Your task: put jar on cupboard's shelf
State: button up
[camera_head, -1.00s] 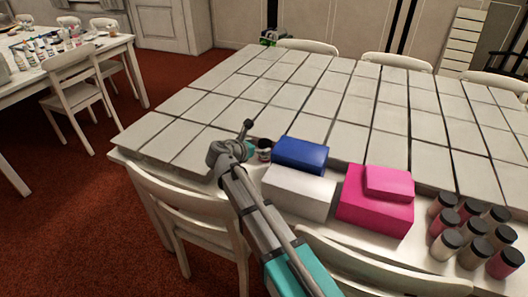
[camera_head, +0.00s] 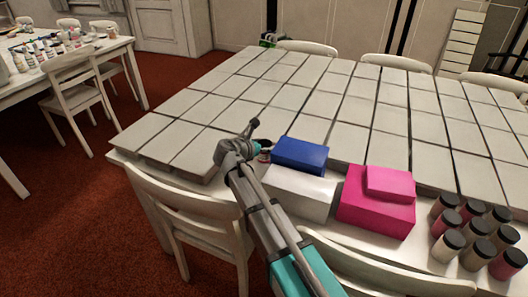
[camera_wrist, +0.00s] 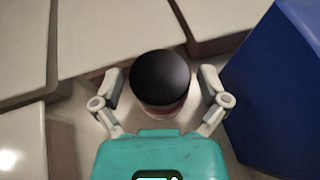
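A jar with a black lid (camera_wrist: 160,78) and a reddish body stands upright on the table, between the two fingers of my gripper (camera_wrist: 161,88) in the wrist view. The fingers are spread, one on each side, with a small gap showing beside the lid. In the head view, my gripper (camera_head: 251,144) is low at the table's near edge, left of the blue box. It hides most of the jar (camera_head: 265,158) there. I see no cupboard shelf that I can clearly identify.
Pink boxes (camera_head: 372,212) and several black-lidded jars (camera_head: 475,236) stand further right. Flat pale tiles (camera_head: 300,99) cover the table. Chairs surround it.

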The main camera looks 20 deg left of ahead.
jog(key=c, duration=0.8)
jog(key=shift+r, duration=0.1)
jog(key=shift+c, duration=0.2)
jog(key=shift+s+a+r+p, duration=0.2)
jog(key=shift+s+r+p, duration=0.4)
jog(key=shift+p, duration=0.1)
jog(key=r+p+v, duration=0.1)
jog(key=p+v, duration=0.5)
jog(key=v, duration=0.8)
jog(key=shift+w+r+p, duration=0.15)
jog(key=shift+r+p, duration=0.05)
jog(key=shift+p, duration=0.1)
